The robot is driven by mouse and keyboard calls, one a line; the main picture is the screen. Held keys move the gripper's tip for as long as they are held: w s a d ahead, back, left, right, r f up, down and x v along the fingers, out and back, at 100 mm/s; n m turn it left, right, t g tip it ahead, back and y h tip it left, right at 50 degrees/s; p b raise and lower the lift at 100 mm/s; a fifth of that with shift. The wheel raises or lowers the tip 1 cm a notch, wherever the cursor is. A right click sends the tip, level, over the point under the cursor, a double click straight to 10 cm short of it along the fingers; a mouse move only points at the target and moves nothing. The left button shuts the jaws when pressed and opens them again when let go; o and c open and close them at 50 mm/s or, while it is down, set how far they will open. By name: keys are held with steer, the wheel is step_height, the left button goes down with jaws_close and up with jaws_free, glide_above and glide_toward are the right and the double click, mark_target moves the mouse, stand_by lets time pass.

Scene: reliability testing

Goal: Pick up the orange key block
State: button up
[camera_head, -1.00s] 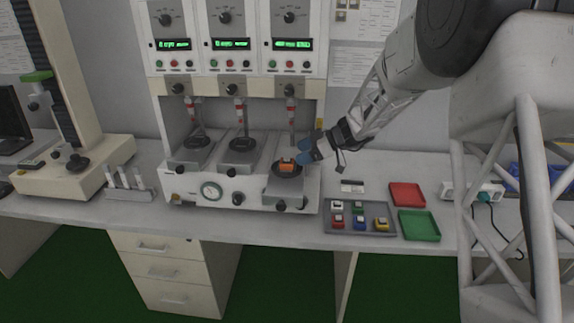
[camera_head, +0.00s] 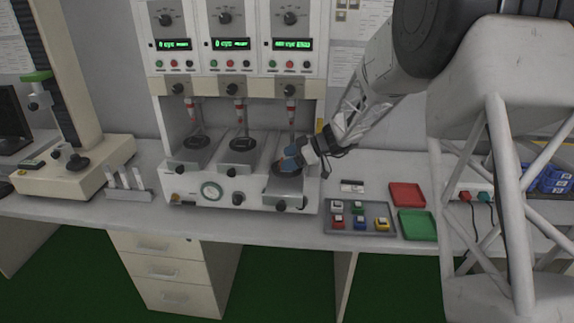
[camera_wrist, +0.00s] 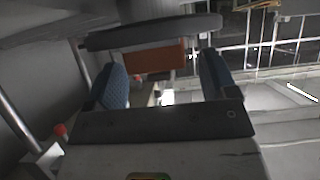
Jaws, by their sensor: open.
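The orange key block (camera_wrist: 155,57) sits on the round dark plate (camera_wrist: 150,33) of the right-hand station of the test machine. In the head view only a sliver of orange shows at the left of my gripper (camera_head: 288,158), which hides most of it. In the wrist view my gripper (camera_wrist: 160,64) is open, with one blue finger on either side of the block. The block appears between the fingertips, with a gap visible toward the right finger. I cannot tell whether either finger touches it.
The test machine (camera_head: 215,192) has a vertical plunger (camera_head: 291,112) above the right station, close to my gripper. A grey tray (camera_head: 345,228) with several key blocks lies to the right, beside a red tray (camera_head: 407,194) and a green tray (camera_head: 418,225).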

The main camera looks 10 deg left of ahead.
stand_by(0.4)
steer(key=c, duration=1)
steer(key=shift+r, duration=0.15)
steer(key=shift+r, duration=1.55)
steer(key=shift+s+d+r, duration=0.1)
steer(key=shift+s+r, duration=0.05)
steer(key=shift+s, duration=0.15)
steer(key=s+d, duration=0.1)
steer(key=s, duration=0.4)
steer(key=s+d+r, duration=0.1)
steer(key=s+d, duration=0.1)
steer(key=s, duration=0.2)
steer(key=s+d, duration=0.1)
steer(key=s, duration=0.4)
steer(key=shift+s+d+r, duration=0.15)
steer(key=shift+s+d, duration=0.15)
steer(key=shift+s, duration=0.05)
steer(key=shift+w, duration=0.1)
